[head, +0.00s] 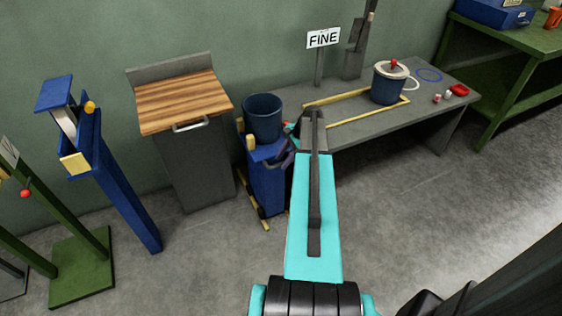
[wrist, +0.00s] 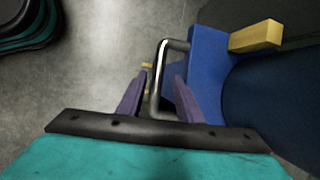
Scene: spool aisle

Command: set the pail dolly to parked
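The pail dolly (head: 266,185) is a blue stand with a dark blue pail (head: 262,118) on top, left of the grey bench. In the wrist view, the dolly's blue body (wrist: 212,75) and a silver bar handle (wrist: 158,85) show. My gripper (wrist: 158,80) has its two purple fingers apart, with the handle between them. I see gaps beside the bar, so the fingers do not look closed on it. In the head view, my gripper (head: 290,148) is at the dolly's right side, partly hidden by my arm.
Yellow strips (head: 246,190) lie at the dolly's foot. A wood-topped cabinet (head: 190,150) stands close to its left. The grey bench (head: 440,85) behind my arm carries a lidded pail (head: 387,88) and a yellow outline. The floor (head: 420,200) to the right is clear.

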